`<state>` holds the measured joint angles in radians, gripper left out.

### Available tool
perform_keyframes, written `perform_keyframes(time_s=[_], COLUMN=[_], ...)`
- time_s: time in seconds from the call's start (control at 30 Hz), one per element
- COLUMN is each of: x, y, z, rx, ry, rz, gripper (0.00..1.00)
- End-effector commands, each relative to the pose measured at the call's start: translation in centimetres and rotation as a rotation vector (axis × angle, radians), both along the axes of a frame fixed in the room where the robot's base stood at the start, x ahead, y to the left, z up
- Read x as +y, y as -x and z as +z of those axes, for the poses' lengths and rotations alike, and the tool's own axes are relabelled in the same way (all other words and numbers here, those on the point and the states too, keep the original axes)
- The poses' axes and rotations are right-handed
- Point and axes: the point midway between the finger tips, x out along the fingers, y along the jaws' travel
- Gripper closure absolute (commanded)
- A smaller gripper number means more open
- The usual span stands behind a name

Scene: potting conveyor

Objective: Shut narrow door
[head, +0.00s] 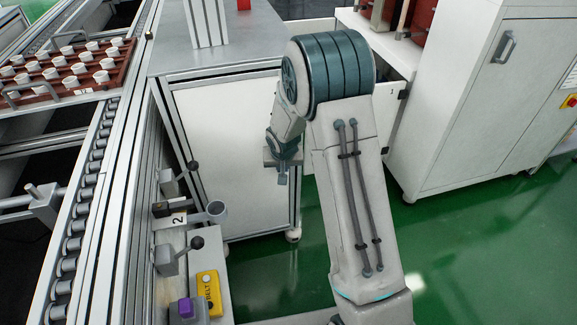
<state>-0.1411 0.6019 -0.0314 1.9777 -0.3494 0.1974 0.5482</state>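A white cabinet (450,130) stands at the right. Its large front door (525,75) has a grey bar handle (505,47) and looks closed. A narrower white panel (397,72) shows behind my arm at the cabinet's left end, with a small dark fitting on its edge. It may be the narrow door; my arm hides much of it, and I cannot tell how far it stands open. My gripper (282,176) hangs pointing down left of my arm, in front of the white bench cabinet and apart from the panel. Its fingers are too small to read.
A white bench cabinet (232,140) with a grey top stands behind my gripper. A roller conveyor (85,215) runs along the left, with a brown tray (110,64) of white pots. Levers and a yellow button box (209,290) are at its side. Green floor (470,250) is clear at right.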

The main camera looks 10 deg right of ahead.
Motion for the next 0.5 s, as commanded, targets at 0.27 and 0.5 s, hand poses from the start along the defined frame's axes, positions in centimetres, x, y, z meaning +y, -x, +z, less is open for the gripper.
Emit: perform_keyframes(time_s=[0.27,0.5], x=[-0.08,-0.10], y=[-0.38,-0.26], z=[0.19,0.23], rx=[-0.011,-0.009], ry=[-0.001,0.000], rz=[0.001,-0.001], gripper=[0.67,0.67])
